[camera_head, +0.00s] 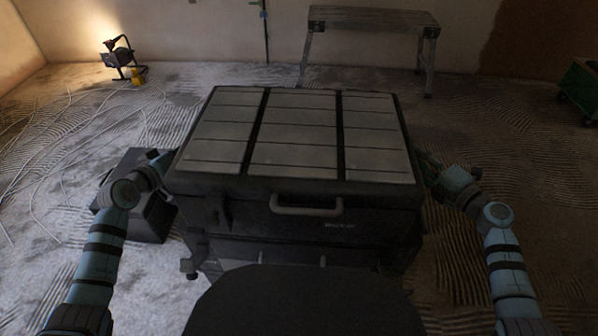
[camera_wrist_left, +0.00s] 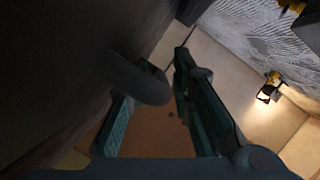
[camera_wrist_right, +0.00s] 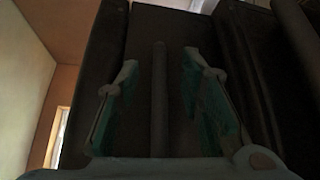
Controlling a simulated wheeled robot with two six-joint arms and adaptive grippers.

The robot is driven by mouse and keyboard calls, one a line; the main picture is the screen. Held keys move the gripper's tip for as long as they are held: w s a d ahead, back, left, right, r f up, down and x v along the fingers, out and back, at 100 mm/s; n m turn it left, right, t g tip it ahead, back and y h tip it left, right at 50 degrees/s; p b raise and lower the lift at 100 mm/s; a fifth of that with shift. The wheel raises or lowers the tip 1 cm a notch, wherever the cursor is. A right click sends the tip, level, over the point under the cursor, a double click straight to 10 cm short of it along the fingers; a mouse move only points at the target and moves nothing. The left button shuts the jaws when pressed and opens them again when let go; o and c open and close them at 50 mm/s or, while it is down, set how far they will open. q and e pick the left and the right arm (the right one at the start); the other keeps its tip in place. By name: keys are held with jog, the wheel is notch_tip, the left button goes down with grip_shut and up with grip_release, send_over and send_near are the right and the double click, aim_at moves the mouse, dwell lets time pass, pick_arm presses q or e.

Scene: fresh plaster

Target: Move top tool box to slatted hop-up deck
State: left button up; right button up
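The top tool box (camera_head: 320,205) is a large dark case directly in front of me, with pale ribbed panels on its lid and a front handle. It sits on another dark box (camera_head: 265,254). The hop-up deck (camera_head: 370,18) is a grey bench on legs by the back wall. My left gripper (camera_wrist_left: 152,80) is open at the case's left side, a dark rounded handle (camera_wrist_left: 138,78) close to one finger. My right gripper (camera_wrist_right: 158,78) is open at the right side, its fingers on either side of a dark bar (camera_wrist_right: 158,110), with gaps visible. The head view hides both sets of fingertips.
Another dark box (camera_head: 152,218) stands on the floor beside my left arm. A lit work lamp (camera_head: 120,57) and loose cables lie at the back left. A green item (camera_head: 580,88) stands at the right edge. Floor between the stack and the bench looks clear.

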pick_arm(q)
grip_shut()
pick_arm(e)
jog(key=c, duration=0.6)
grip_shut()
